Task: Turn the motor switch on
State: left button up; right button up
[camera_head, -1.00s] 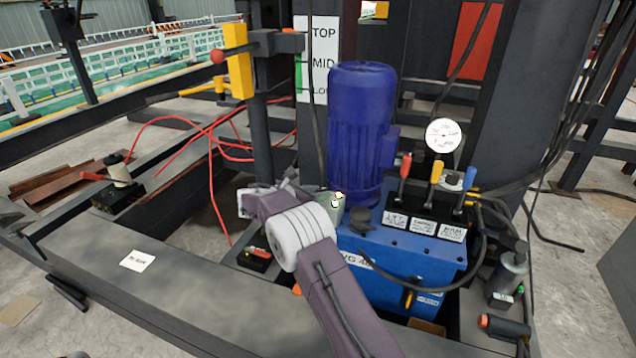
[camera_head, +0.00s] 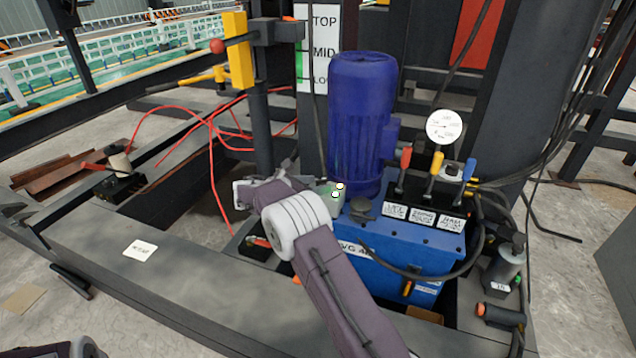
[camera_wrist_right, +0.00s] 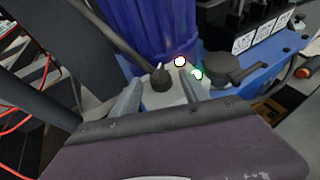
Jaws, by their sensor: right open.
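The motor switch is a small grey-green box (camera_head: 327,199) at the foot of the blue motor (camera_head: 361,120). In the right wrist view the box (camera_wrist_right: 178,98) carries a dark knob with a lever (camera_wrist_right: 160,79) and two round lamps, one white (camera_wrist_right: 180,62) and one with a green edge (camera_wrist_right: 197,75). My right gripper (camera_wrist_right: 159,88) is open, its grey fingers on either side of the knob; I cannot tell whether they touch it. In the head view my right wrist hides most of the gripper and part of the box. My left gripper is out of view; only a piece of my left arm shows at the bottom left.
A blue hydraulic unit (camera_head: 400,255) with red, yellow and blue levers and a gauge (camera_head: 444,127) stands right of the switch. A dark post (camera_head: 260,130) and a black cable run close by on the left. Red hoses (camera_head: 211,150) lie farther left, above the dark frame beam (camera_head: 190,275).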

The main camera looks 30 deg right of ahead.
jog(key=p+v, duration=0.3)
jog(key=v, duration=0.4)
jog(key=shift+a+r, duration=0.2)
jog(key=shift+a, duration=0.1)
jog(key=shift+s, duration=0.1)
